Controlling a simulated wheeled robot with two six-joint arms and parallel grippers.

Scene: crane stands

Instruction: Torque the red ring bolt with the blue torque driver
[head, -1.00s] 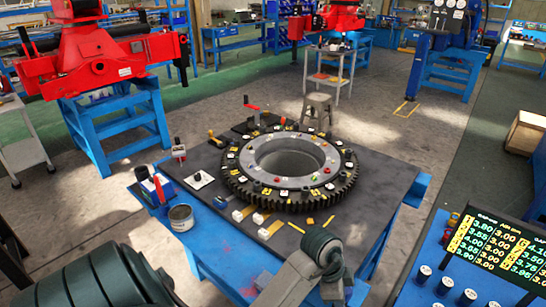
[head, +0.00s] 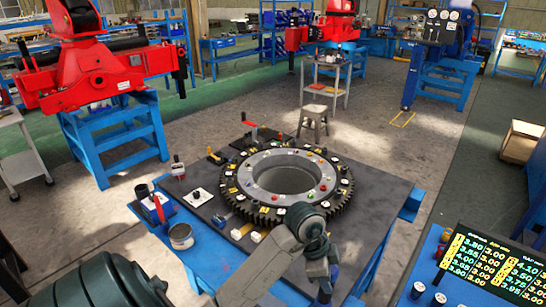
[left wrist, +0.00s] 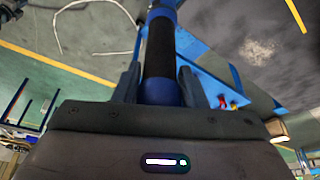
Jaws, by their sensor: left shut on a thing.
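A gear ring (head: 252,180) with a grey top and dark teeth lies on the dark table top. Several coloured bolts and small blocks sit around it. Red bolt heads show on the ring's near side (head: 275,198) and right side (head: 322,187); I cannot tell which is the task's bolt. My left gripper (head: 322,274) is near the table's front edge, in front of the ring. It is shut on the blue torque driver (left wrist: 160,45), which has a black grip section in the left wrist view. The driver's tip is hidden. My right gripper is not in view.
A cup (head: 181,236) and a blue holder with a red-handled tool (head: 158,208) stand at the table's left corner. A control panel with a number display (head: 495,268) is at the lower right. A stool (head: 313,124) stands behind the table.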

